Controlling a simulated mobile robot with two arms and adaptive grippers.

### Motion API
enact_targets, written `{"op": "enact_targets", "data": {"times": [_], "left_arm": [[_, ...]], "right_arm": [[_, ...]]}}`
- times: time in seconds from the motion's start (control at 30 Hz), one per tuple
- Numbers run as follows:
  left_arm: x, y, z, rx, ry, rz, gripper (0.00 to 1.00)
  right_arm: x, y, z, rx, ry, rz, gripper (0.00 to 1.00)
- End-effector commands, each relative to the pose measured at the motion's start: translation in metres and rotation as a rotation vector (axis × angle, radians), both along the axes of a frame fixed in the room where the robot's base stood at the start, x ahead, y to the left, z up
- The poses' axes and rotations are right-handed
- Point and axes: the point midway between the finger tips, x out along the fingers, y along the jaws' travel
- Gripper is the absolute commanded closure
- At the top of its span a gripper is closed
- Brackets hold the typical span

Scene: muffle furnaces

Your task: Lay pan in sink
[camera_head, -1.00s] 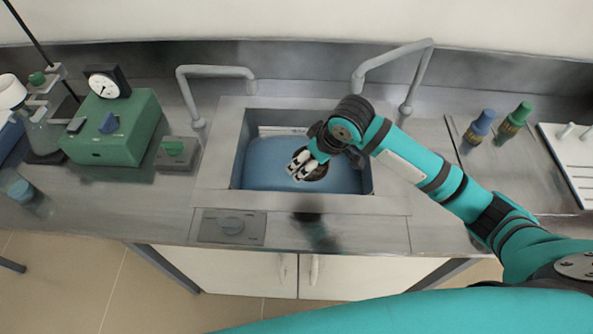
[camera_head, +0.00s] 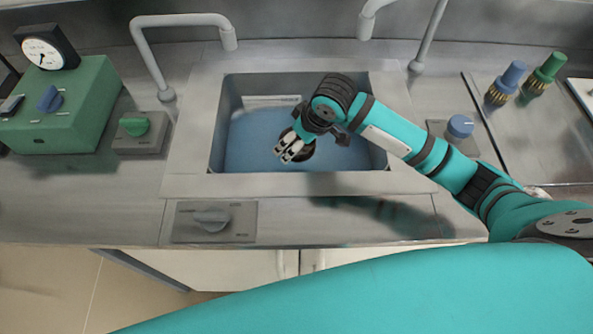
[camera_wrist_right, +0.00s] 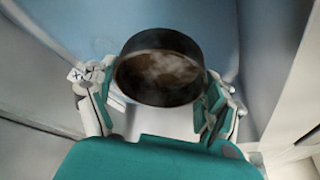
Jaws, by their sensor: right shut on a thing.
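The sink (camera_head: 218,128) is a grey-rimmed basin with a blue inside, set in the metal counter. My right gripper (camera_head: 291,150) is over the basin, pointing down and left. In the right wrist view, my right gripper (camera_wrist_right: 157,95) has its fingers on either side of a dark round pan (camera_wrist_right: 160,88) with a brownish, stained inside, and is shut on it. In the head view only a dark edge of the pan (camera_head: 308,153) shows beside the fingers. Its exact height above the sink bottom cannot be told. My left gripper is not in view.
Two grey faucets stand behind the sink, one at the left (camera_head: 180,20) and one at the right (camera_head: 430,35). A green box with a gauge (camera_head: 65,110) stands left. Knob panels (camera_head: 212,222) sit around the basin. Blue and green valves (camera_head: 508,82) are at right.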

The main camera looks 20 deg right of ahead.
Motion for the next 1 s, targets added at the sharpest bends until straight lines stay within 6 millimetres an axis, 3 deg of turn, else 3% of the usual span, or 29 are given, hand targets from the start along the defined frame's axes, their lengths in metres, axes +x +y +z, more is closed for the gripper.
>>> {"op": "enact_targets", "data": {"times": [0.07,0.4,0.63,0.8,1.0], "left_arm": [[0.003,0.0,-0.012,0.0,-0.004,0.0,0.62],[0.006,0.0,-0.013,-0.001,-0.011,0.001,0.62],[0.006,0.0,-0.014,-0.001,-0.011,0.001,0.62],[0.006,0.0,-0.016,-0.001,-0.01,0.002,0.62],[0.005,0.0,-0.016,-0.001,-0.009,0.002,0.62]], "right_arm": [[0.0,0.0,-0.013,0.0,-0.001,0.0,0.56],[-0.001,0.0,-0.066,0.0,0.001,0.0,0.56],[0.0,0.0,-0.085,0.0,0.0,0.0,0.56],[-0.001,0.0,-0.109,0.0,0.001,0.0,0.56],[0.0,0.0,-0.112,0.0,-0.002,0.0,0.56]]}}
